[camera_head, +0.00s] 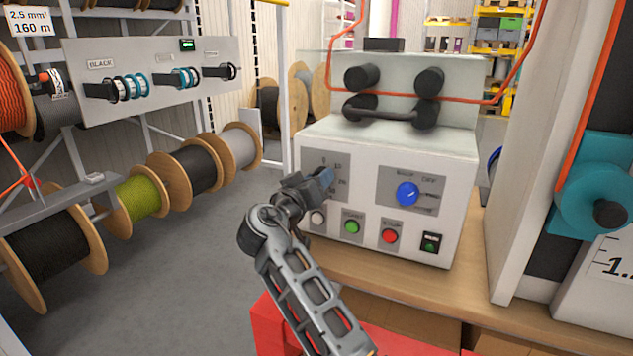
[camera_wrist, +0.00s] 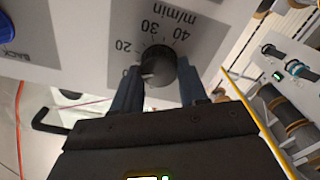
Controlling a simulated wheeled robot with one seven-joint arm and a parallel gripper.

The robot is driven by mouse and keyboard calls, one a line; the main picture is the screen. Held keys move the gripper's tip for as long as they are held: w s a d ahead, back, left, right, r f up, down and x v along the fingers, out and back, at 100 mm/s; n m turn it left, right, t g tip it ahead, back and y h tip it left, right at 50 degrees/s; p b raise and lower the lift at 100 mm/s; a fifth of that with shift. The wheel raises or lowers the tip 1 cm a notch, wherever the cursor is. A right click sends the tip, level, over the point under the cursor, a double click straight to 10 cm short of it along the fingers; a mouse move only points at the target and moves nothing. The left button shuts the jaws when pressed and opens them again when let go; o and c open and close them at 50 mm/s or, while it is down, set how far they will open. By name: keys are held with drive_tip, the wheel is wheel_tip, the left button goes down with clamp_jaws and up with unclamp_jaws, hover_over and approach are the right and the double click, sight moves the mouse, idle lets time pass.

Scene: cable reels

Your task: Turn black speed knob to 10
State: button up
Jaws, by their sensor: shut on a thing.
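The black speed knob (camera_wrist: 158,66) sits on a grey dial plate (camera_wrist: 205,40) marked 20, 30, 40 and m/min, seen upside down in the wrist view. A light mark on the knob's face seems to point to the lower left in that view, past the 20; the exact number is unclear. My gripper (camera_wrist: 160,74) is shut on the knob, with one blue-grey finger on each side of it. In the head view my gripper (camera_head: 322,182) is at the left of the white machine's front panel (camera_head: 370,175) and hides the knob.
A blue selector knob (camera_head: 407,194) is to the right on the panel. A green button (camera_head: 352,226), a red button (camera_head: 390,235) and a rocker switch (camera_head: 430,243) line the panel below. An orange cable (camera_head: 455,98) runs through the rollers on top. Cable reels stand at left.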

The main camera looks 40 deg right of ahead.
drive_tip(key=shift+n, duration=1.2)
drive_tip(key=o, duration=1.1)
drive_tip(key=shift+c, duration=0.2)
drive_tip(key=shift+a, duration=0.1)
drive_tip(key=v, duration=0.7)
drive_tip(key=shift+a+b, duration=0.3)
drive_tip(key=shift+b, duration=0.15)
drive_tip(key=shift+s, duration=0.1)
